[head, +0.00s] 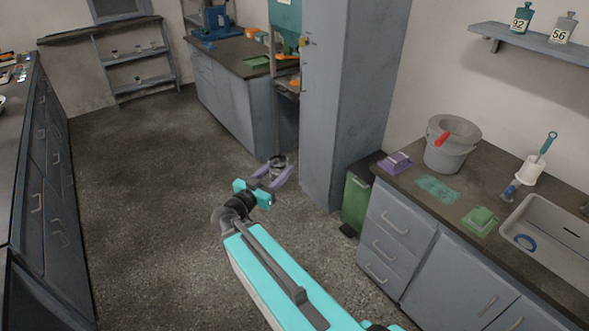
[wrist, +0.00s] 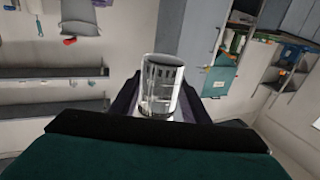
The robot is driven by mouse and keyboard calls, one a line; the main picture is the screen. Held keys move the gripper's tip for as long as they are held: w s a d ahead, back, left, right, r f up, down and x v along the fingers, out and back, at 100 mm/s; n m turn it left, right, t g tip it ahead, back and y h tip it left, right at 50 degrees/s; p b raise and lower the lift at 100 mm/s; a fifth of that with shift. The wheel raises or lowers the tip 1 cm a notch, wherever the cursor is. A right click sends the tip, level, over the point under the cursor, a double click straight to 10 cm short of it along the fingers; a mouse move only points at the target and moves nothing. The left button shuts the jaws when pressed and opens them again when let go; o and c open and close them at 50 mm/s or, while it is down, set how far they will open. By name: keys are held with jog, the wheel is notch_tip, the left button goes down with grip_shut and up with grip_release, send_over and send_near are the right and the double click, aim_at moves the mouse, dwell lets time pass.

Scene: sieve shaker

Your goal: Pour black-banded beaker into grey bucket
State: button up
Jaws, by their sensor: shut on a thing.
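My gripper (head: 271,176) is shut on a clear glass beaker (head: 277,163) and holds it in the air over the open floor. In the wrist view the beaker (wrist: 160,85) sits between the purple fingers, with a black band near its top and dark markings on its wall. I cannot tell what is in it. The grey bucket (head: 447,158) stands on the right counter, well to the right of my gripper.
A tall grey cabinet (head: 345,100) and a green bin (head: 356,199) stand between my gripper and the counter. The floor at left is clear.

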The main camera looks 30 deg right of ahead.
jog(key=w+a+r+n+t+y, duration=0.1)
jog(key=w+a+n+t+y, duration=0.1)
jog(key=a, duration=1.9)
jog(key=shift+r+n+t, duration=0.35)
jog(key=shift+n+t, duration=0.15)
jog(key=shift+t, duration=0.3)
jog(key=shift+w+a+y, duration=0.1)
jog(key=shift+y, duration=0.2)
